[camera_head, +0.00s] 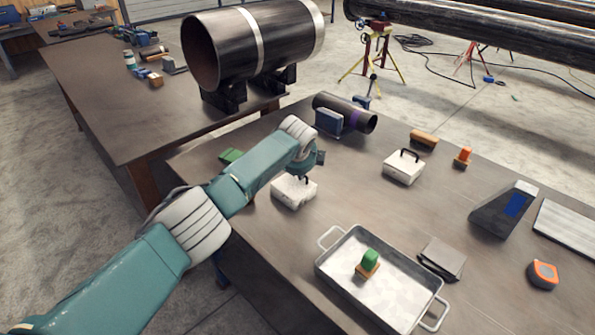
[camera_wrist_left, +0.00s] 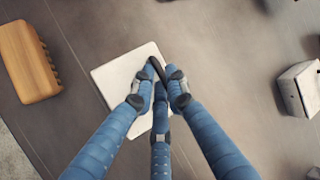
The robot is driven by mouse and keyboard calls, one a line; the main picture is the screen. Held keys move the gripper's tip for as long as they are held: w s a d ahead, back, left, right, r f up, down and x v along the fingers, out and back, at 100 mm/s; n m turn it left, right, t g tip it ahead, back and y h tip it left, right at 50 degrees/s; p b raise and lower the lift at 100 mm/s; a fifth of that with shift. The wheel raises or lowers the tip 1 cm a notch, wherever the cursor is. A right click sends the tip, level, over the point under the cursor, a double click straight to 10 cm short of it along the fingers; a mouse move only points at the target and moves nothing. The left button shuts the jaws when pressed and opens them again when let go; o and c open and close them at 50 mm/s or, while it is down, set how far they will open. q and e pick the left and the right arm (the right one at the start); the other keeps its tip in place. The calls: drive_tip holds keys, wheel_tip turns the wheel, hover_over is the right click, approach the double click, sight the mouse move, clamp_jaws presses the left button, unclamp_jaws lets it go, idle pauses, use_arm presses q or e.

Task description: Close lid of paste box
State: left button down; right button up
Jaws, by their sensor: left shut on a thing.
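A white paste box (camera_head: 294,192) stands on the near table, with a small black handle on top. My left gripper (camera_head: 304,176) is directly above it in the head view, partly hidden behind my wrist. In the left wrist view, the blue fingers of this gripper (camera_wrist_left: 160,90) close around the black handle (camera_wrist_left: 155,70) of a square white lid (camera_wrist_left: 125,82). Whether the lid touches the box body is unclear. A second white box (camera_head: 404,168) with a black handle stands apart to the right. My right gripper is not in view.
A metal tray (camera_head: 326,268) with a green-topped block (camera_head: 370,262) stands in front. A short dark pipe (camera_head: 350,114) lies behind the gripper. A wooden brush (camera_head: 424,139) lies farther back. A dark wedge-shaped device (camera_head: 500,209) and tape measure (camera_head: 543,274) lie right.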

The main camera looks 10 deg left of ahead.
use_arm(q)
drive_tip(key=c, duration=1.7)
unclamp_jaws()
drive_tip(key=shift+w+d+r, duration=0.4)
drive_tip(key=shift+d+r, duration=0.1)
drive_tip(key=shift+r, duration=0.25)
drive_tip(key=shift+s+r, duration=0.3)
drive_tip(key=shift+r, duration=0.1)
drive_tip(key=shift+s+a+f+v, duration=0.1)
drive_tip(key=shift+s+v, duration=0.1)
drive_tip(key=shift+v, duration=1.5)
drive_tip(key=shift+s+a+f+v, duration=0.1)
drive_tip(key=shift+s+f+v, duration=0.05)
drive_tip(key=shift+v, duration=1.55)
drive_tip(key=shift+s+a+f+v, duration=0.1)
drive_tip(key=shift+s+v, duration=0.1)
drive_tip(key=shift+v, duration=1.5)
